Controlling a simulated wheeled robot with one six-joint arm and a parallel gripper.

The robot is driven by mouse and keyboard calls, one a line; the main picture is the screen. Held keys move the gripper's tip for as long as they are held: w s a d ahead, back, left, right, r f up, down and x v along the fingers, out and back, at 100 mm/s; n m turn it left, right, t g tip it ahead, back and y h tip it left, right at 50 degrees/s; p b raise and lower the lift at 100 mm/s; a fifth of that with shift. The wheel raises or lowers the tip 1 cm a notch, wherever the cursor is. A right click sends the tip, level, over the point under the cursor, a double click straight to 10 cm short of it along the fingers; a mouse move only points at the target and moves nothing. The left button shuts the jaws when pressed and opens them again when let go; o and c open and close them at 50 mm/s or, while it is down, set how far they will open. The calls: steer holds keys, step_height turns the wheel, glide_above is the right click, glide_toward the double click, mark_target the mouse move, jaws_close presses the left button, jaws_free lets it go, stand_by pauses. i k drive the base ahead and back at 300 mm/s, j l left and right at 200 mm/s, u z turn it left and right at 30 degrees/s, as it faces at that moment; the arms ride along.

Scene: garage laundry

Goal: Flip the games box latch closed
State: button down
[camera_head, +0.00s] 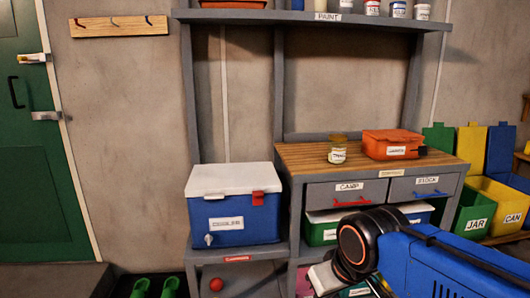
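I cannot read a games label on any box. An orange-red box (393,143) with a small white label and a dark latch-like piece at its right end sits on the wooden bench top. A blue cooler (232,217) with a white lid and a red latch stands on the lower left shelf. A green box (320,228) and a blue box (418,212) sit under the drawers, partly hidden. My blue arm reaches in from the lower right. My gripper end is low before the bench, largely hidden behind my wrist; its fingers cannot be made out.
A jar (337,151) stands on the bench. The grey drawers (347,192) have red and blue handles. Green and yellow bins (500,203) stand at right, and a green door (35,150) is at left. Paint cans line the high shelf (315,17). A red ball-like knob (216,284) is below the cooler.

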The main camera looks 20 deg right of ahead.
mark_target(422, 150)
steer(key=z, duration=1.2)
